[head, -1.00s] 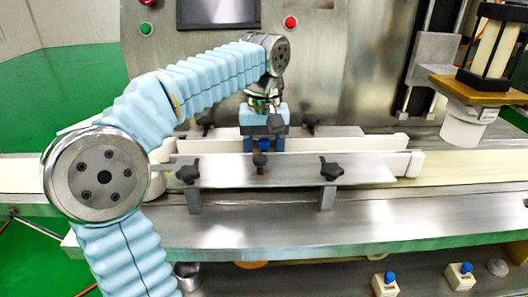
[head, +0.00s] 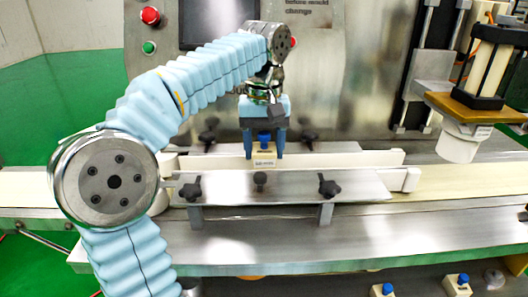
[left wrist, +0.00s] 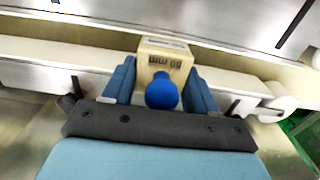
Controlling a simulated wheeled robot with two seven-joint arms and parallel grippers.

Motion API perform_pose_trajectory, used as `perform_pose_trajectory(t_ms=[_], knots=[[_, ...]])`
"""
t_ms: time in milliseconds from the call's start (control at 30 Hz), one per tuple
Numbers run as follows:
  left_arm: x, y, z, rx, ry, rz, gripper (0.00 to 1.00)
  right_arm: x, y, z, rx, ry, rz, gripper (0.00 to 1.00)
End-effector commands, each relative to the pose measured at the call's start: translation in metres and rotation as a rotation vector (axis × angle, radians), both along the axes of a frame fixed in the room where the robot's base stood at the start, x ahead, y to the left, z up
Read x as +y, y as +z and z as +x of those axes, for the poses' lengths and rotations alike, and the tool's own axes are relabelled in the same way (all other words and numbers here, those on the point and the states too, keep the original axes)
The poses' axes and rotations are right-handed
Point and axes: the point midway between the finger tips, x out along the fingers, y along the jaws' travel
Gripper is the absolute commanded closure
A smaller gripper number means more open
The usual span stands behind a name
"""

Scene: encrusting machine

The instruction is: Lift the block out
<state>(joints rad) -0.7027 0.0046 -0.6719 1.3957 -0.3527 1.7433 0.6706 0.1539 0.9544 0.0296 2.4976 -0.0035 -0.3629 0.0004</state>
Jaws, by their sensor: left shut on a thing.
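The block (head: 264,155) is cream-coloured with a blue round knob and a printed label. It shows between the two rails of the conveyor channel, its top part above the near metal plate. My left gripper (head: 264,146) points down over it, shut on it with one blue finger on each side. My right gripper is not in view.
The near guide plate (head: 290,186) with black star knobs and the white rails (head: 350,158) flank the block. A nozzle unit (head: 460,142) hangs at right. Two similar blue-knobbed blocks (head: 457,284) sit below the machine's front edge. A control panel with red and green buttons stands behind.

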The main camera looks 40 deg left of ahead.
Motion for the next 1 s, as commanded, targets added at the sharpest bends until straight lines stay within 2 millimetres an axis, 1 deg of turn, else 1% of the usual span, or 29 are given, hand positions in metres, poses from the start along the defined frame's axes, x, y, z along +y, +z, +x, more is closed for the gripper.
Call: perform_pose_trajectory(t_ms=[533,1000], knots=[[0.000,0.030,0.000,-0.001,0.001,0.000,0.81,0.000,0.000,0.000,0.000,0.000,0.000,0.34],[0.000,0.033,0.000,-0.001,-0.001,-0.001,0.81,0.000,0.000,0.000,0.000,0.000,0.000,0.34]])
